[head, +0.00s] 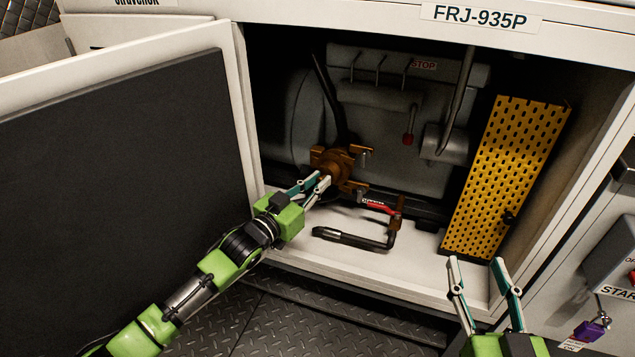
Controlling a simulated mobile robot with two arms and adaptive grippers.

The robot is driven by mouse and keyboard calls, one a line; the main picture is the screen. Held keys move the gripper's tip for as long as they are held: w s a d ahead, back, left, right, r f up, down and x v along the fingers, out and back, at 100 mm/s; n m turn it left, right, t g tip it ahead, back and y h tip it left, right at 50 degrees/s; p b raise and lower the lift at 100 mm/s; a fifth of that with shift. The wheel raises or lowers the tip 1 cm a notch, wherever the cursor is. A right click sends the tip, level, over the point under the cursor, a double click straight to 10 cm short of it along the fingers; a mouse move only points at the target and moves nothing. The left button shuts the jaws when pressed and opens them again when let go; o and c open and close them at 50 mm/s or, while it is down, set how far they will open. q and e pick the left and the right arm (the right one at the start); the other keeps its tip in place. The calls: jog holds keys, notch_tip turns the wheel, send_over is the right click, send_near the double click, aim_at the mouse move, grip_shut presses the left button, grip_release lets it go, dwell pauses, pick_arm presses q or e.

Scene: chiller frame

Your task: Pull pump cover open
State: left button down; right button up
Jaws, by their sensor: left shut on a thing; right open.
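The likely pump cover is a bronze, round, lugged piece (333,160) on the machinery inside the open cabinet. My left gripper (322,179) reaches in from the lower left. Its fingertips are shut on the lower front of the bronze piece and hide a little of it; the exact grip is hard to see. My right gripper (475,262) is open and empty at the bottom right, in front of the cabinet's sill, apart from the bronze piece.
The cabinet door (110,150) stands open at left. A yellow perforated panel (503,180) stands inside at right. A black bent handle (350,238) and red-handled lever (376,207) lie low, near the cabinet floor (310,258). A purple padlock (588,331) hangs at far right.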

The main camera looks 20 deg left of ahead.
pick_arm(q)
jog(key=c, duration=2)
grip_release()
jog(key=v, duration=1.2)
jog(key=shift+c, duration=0.4)
